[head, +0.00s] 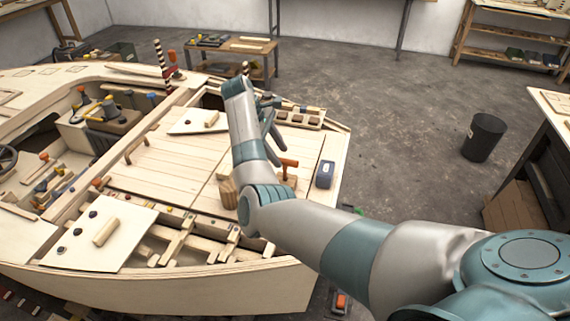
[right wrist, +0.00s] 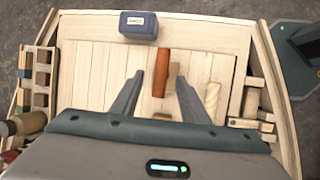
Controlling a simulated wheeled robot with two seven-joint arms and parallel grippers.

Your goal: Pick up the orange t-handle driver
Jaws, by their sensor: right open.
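The orange t-handle driver (head: 289,162) stands upright on the plywood deck, its crossbar on top. In the right wrist view its orange handle (right wrist: 161,72) shows from above, with a tan block or base partly visible beside it. My right gripper (head: 270,120) is open and empty above the deck. In the right wrist view my right gripper (right wrist: 160,80) has its two fingers spread, with the handle appearing between and slightly beyond the tips. The handle is not gripped. My left gripper is not in view.
A blue box (head: 325,174) stands right of the driver, and a wooden piece (head: 228,192) to its left. A compartmented wooden tray (head: 299,118) lies behind. A loose panel (head: 104,232) lies at the front left. Bare deck planks (head: 180,160) are clear.

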